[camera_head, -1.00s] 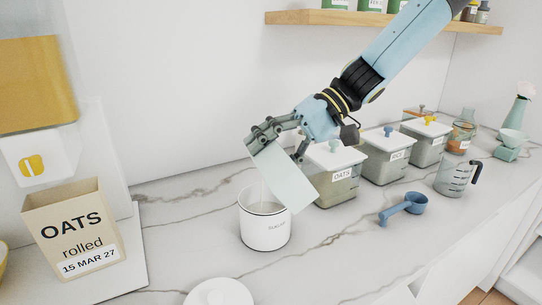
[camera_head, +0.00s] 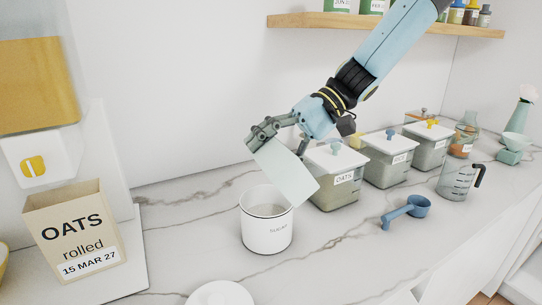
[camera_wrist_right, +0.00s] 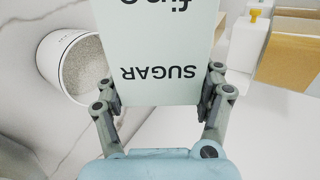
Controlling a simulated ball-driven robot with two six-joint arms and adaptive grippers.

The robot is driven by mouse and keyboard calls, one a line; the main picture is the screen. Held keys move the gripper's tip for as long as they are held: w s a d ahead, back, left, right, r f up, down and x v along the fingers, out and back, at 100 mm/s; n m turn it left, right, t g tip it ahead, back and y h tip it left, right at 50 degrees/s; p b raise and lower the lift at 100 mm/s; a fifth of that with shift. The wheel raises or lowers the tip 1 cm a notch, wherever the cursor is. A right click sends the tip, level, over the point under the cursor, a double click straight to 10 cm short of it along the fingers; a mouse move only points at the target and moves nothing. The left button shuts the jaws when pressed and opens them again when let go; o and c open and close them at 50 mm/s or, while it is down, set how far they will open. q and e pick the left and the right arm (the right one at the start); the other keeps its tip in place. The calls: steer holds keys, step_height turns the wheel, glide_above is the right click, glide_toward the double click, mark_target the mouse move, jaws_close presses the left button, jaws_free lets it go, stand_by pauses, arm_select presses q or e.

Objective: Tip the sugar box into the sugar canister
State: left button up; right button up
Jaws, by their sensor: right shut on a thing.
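The pale green sugar box (camera_head: 284,172) is tilted steeply, its lower end by the rim of the white sugar canister (camera_head: 266,235). My right gripper (camera_head: 277,130) is shut on the box and holds it above and behind the canister. In the right wrist view the box (camera_wrist_right: 155,40) sits between the fingers (camera_wrist_right: 160,98), its SUGAR lettering upside down. The canister (camera_wrist_right: 76,62) is open there, with pale grainy sugar inside. It stands upright on the counter. The box's mouth is hidden in both views. My left gripper is not in view.
A white round lid (camera_head: 220,296) lies in front of the canister. An OATS box (camera_head: 76,240) stands at left. Lidded containers (camera_head: 338,180) line the wall, close to the right. A blue scoop (camera_head: 405,212) and a measuring jug (camera_head: 457,180) are farther right.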

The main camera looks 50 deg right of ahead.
steer(key=shift+s+a+n+t+p, duration=0.3)
steer(key=shift+s+n+t+p, duration=0.1)
steer(key=shift+s+t+p, duration=0.1)
steer(key=shift+s+a+t+h, duration=0.15)
steer(key=shift+s+t+h, duration=0.2)
steer(key=shift+t+h, duration=0.05)
steer(key=shift+s+f+n+t, duration=0.15)
steer(key=shift+s+n+t, duration=0.15)
steer(key=shift+s+n, duration=0.15)
steer(key=shift+s+a+f+n+t+h, duration=0.15)
steer(key=shift+a+f+n+t+h, duration=0.15)
steer(key=shift+a+n+t, duration=0.15)
steer(key=shift+s+f+p, duration=0.1)
steer(key=shift+s+p, duration=0.1)
steer(key=shift+p, duration=0.1)
steer(key=shift+s+n+t, duration=0.25)
steer(key=shift+n+t, duration=0.1)
steer(key=shift+n, duration=0.05)
steer(key=shift+f, duration=0.1)
steer(key=shift+w, duration=0.15)
